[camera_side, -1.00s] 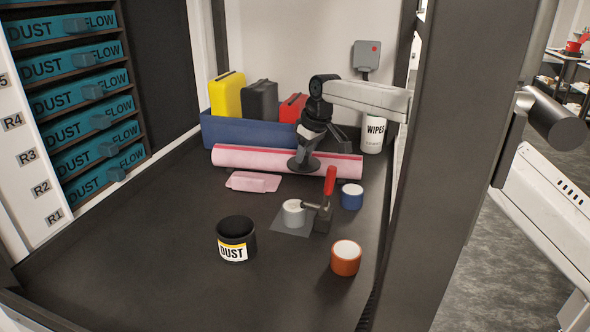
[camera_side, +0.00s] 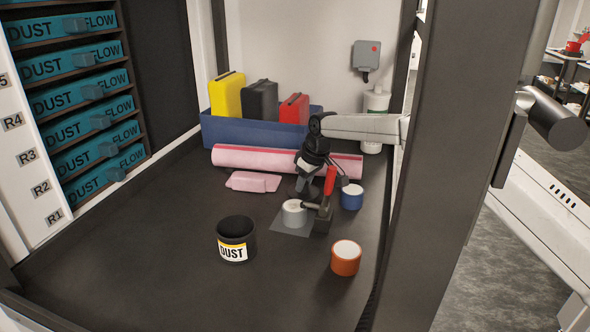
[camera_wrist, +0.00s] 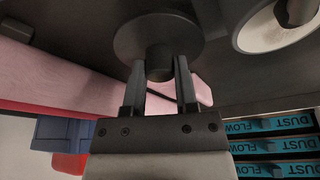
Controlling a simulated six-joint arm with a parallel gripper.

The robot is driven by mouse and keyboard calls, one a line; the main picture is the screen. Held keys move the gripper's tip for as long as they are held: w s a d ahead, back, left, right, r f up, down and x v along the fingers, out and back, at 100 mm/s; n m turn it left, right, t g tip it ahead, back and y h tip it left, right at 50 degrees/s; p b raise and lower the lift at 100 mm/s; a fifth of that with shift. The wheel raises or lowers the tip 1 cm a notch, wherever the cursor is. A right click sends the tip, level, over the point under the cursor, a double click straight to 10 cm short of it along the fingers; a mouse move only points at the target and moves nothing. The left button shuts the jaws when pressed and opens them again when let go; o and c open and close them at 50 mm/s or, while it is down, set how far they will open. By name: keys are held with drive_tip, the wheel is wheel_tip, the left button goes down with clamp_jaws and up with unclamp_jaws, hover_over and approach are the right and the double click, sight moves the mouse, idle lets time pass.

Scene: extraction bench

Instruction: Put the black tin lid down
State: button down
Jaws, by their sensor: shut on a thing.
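The black tin lid (camera_wrist: 130,40) is a round dark disc with a centre knob, seen large in the wrist view. My gripper (camera_wrist: 159,66) is shut on the knob. In the side view my gripper (camera_side: 304,186) points down just behind and above the pale tin (camera_side: 292,216); the lid is hard to make out there. The pale tin sits on a grey plate (camera_side: 284,229) beside a toggle clamp with a red handle (camera_side: 330,180). Its white ring top also shows in the wrist view (camera_wrist: 255,38).
A black DUST tin (camera_side: 236,249), an orange tin (camera_side: 345,262) and a blue tin (camera_side: 352,200) stand on the dark bench. A pink roll (camera_side: 250,157), pink cloth (camera_side: 248,181) and blue crate (camera_side: 220,134) lie behind. Open bench lies at front left.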

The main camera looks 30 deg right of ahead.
sight(312, 194)
drive_tip(key=shift+f, duration=0.55)
drive_tip(key=shift+f, duration=0.15)
drive_tip(key=shift+c, duration=1.9)
unclamp_jaws()
drive_tip(key=shift+v, duration=3.9)
drive_tip(key=shift+o, duration=0.5)
